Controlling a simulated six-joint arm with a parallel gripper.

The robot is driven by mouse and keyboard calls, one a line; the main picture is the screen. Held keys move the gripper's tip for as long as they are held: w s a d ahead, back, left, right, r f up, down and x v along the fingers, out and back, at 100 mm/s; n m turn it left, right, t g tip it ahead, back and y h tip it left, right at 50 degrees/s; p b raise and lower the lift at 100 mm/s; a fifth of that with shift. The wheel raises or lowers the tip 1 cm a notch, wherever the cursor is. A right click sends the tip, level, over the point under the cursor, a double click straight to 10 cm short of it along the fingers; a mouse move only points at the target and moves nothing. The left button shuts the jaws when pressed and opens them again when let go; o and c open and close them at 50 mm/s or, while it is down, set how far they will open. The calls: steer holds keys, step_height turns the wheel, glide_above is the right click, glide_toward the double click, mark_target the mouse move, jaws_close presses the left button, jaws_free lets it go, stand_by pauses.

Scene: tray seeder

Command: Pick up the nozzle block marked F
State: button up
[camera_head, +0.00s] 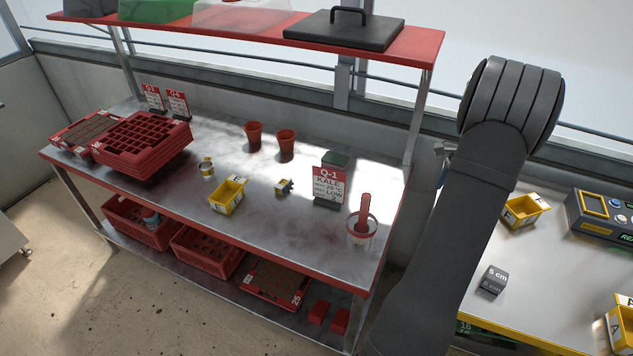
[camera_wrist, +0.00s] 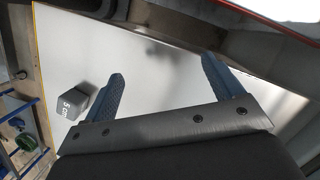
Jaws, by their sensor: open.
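Two small yellow-and-white pieces lie on the grey bench top in the head view: one with dark parts (camera_head: 283,187) right of a yellow bin, and another (camera_head: 206,168) left of it. Either may be a nozzle block; their letters are too small to read. The yellow bin (camera_head: 228,196) has a white label whose letter I cannot read surely. Another yellow bin (camera_head: 524,211) sits on the right-hand bench. My gripper (camera_wrist: 162,68) is open and empty in the wrist view, over a pale surface beside the "5 cm" block (camera_wrist: 72,103). In the head view my arm mostly hides it.
The grey bench (camera_head: 150,190) holds stacked red trays (camera_head: 143,145), two red pots (camera_head: 285,143), a Q-1 KALE sign (camera_head: 328,185) and a tub with a red scoop (camera_head: 361,232). A red shelf (camera_head: 270,45) overhangs its back. The right-hand bench holds a control box (camera_head: 603,215).

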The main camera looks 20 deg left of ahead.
steer(key=w+a+r+m+t, duration=0.1)
steer(key=w+a+m+t, duration=0.2)
steer(key=a, duration=2)
steer(key=m+y, duration=0.1)
steer(key=m, duration=0.4)
glide_toward(285, 183)
steer(key=x, duration=0.4)
steer(key=shift+w+a+r, duration=0.15)
steer(key=shift+w+a, duration=0.05)
steer(key=shift+d+x, duration=0.2)
steer(key=shift+x, duration=2.45)
steer(key=shift+s, duration=0.2)
steer(key=shift+c, duration=0.4)
steer(key=c, duration=1.1)
